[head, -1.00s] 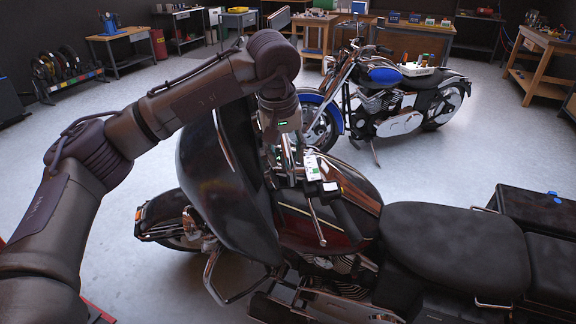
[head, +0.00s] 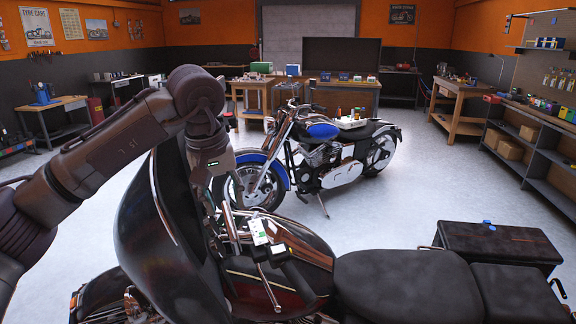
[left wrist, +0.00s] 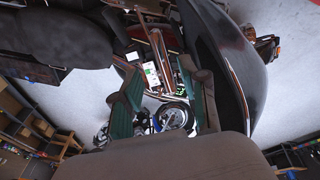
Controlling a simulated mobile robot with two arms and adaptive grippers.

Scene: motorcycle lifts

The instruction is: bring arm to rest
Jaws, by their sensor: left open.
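My left arm reaches in from the left in the head view and bends down at the wrist. My left gripper (head: 226,208) hangs behind the dark windshield-like fairing (head: 165,215) of the near black motorcycle (head: 400,278), close to its handlebar area; the fairing's edge hides part of it. In the left wrist view the gripper's two greenish fingers (left wrist: 160,78) stand apart with nothing held between them. Beyond them lies a white-and-green card-like item (left wrist: 151,74), which also shows on the near motorcycle in the head view (head: 258,232). My right gripper is not in view.
A blue motorcycle (head: 320,150) stands behind on the grey floor. A black top case (head: 495,245) is at the near right. Workbenches (head: 455,110) and shelves (head: 540,150) line the walls. Open floor (head: 440,200) lies between the motorcycles and the right shelves.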

